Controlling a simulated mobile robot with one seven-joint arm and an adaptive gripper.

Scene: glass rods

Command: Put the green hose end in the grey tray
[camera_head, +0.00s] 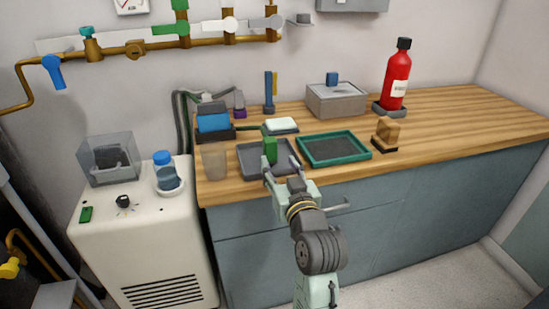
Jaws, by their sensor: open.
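A small upright green block (270,149), which looks like the green hose end, stands in or just above the grey tray (248,163) on the wooden counter. I cannot tell whether its base touches the tray floor, because my gripper covers part of it. My gripper (280,165) is open at the tray's front edge. Its left finger is close in front of the green block; contact cannot be made out.
A green-rimmed tray (361,143) lies right of the grey tray. A beige cup (214,161) stands to the left and a white-topped block (281,125) behind. A brown block (387,132) and red bottle (397,77) stand farther right. The far-right counter is clear.

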